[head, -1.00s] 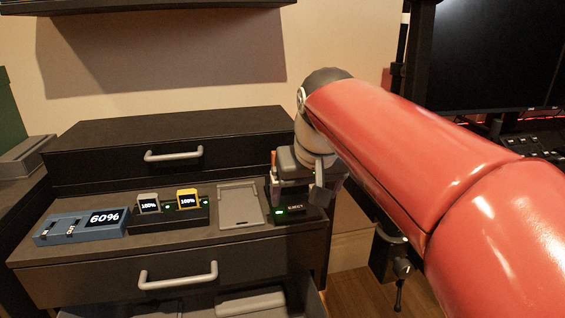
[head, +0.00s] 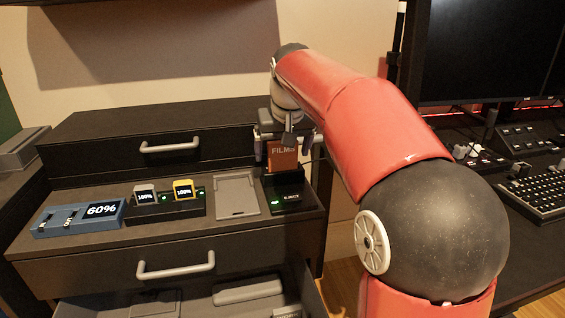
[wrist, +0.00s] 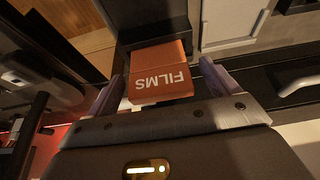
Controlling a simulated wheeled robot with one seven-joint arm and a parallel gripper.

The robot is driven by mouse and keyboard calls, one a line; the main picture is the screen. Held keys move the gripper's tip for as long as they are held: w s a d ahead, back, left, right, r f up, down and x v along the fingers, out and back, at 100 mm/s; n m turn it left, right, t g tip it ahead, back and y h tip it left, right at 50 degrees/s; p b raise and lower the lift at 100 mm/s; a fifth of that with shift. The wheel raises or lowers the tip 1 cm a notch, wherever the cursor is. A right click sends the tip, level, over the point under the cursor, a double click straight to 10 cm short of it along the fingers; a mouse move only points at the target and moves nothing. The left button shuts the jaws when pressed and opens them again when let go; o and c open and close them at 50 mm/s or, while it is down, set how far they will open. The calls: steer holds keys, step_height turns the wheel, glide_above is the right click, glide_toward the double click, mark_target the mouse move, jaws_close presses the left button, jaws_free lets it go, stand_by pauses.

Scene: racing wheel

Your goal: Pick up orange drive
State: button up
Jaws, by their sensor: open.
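The orange drive (head: 283,155), labelled FILMS, stands upright in a black dock marked EJECT (head: 289,197) on the dresser top. My gripper (head: 284,140) is above and around the top of the drive in the head view. In the wrist view the drive (wrist: 160,75) lies between the two purple-grey fingers of my gripper (wrist: 166,85). The fingers are open, with a gap showing on each side of the drive. The drive's lower part runs into the dark dock.
A grey tray (head: 237,194) lies left of the dock. An open drawer (head: 180,300) is below. A keyboard (head: 545,190) sits at right.

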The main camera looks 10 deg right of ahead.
steer(key=shift+w+f, duration=0.2)
steer(key=shift+f, duration=0.3)
steer(key=c, duration=1.2)
